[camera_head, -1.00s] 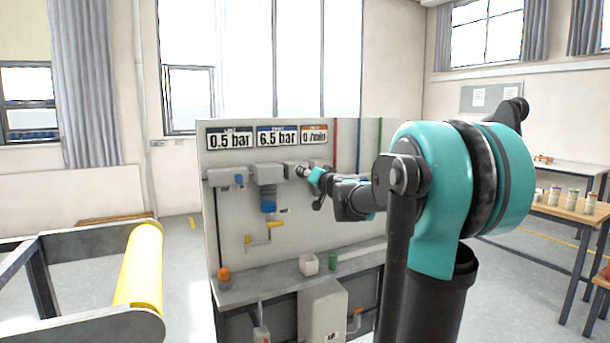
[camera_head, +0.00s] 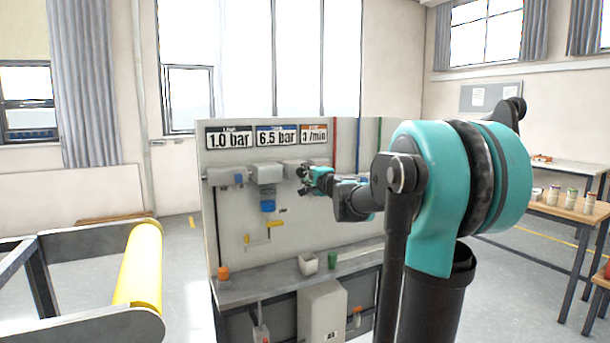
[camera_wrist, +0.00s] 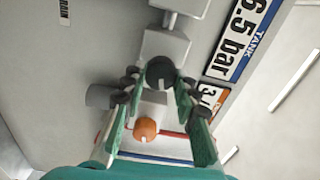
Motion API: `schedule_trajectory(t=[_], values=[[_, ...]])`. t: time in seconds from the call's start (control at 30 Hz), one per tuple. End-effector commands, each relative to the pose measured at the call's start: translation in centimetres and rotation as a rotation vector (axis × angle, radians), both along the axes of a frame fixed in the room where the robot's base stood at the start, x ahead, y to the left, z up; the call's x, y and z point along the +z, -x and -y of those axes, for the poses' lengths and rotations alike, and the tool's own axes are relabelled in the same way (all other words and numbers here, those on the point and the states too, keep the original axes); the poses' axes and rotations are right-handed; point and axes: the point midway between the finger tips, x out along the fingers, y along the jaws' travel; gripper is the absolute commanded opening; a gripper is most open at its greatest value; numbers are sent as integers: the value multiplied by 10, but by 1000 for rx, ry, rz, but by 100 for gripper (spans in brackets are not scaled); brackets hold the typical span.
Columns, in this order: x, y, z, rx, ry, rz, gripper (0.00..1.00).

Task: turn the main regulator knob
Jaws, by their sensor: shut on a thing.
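The dark round knob (camera_wrist: 160,72), which I take as the main regulator knob, sits on a grey block of the panel (camera_head: 225,230). My gripper (camera_wrist: 160,80) has its fingertips on both sides of the knob and is shut on it. In the head view my gripper (camera_head: 304,179) is at the right-hand grey block, under the orange-topped display, and hides the knob. The left display (camera_head: 229,139) reads 1.0 bar, the middle display (camera_head: 277,138) 6.5 bar, and the right display (camera_head: 314,137) 3 /min.
An orange knob (camera_wrist: 145,128) shows between my fingers in the wrist view. A blue-bowled unit (camera_head: 268,206) and a yellow handle (camera_head: 256,240) hang on the panel. A yellow roller (camera_head: 138,265) is at left.

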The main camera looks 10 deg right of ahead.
Motion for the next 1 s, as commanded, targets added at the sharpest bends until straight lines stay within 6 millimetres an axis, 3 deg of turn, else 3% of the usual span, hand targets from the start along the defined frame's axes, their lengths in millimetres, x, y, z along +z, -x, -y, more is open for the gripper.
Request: schedule_trajectory(t=[0.6, 1.0], values=[[-3, 0, 0, -2, -540, -176, 0], [-4, 1, 0, -2, -767, -249, 0]])
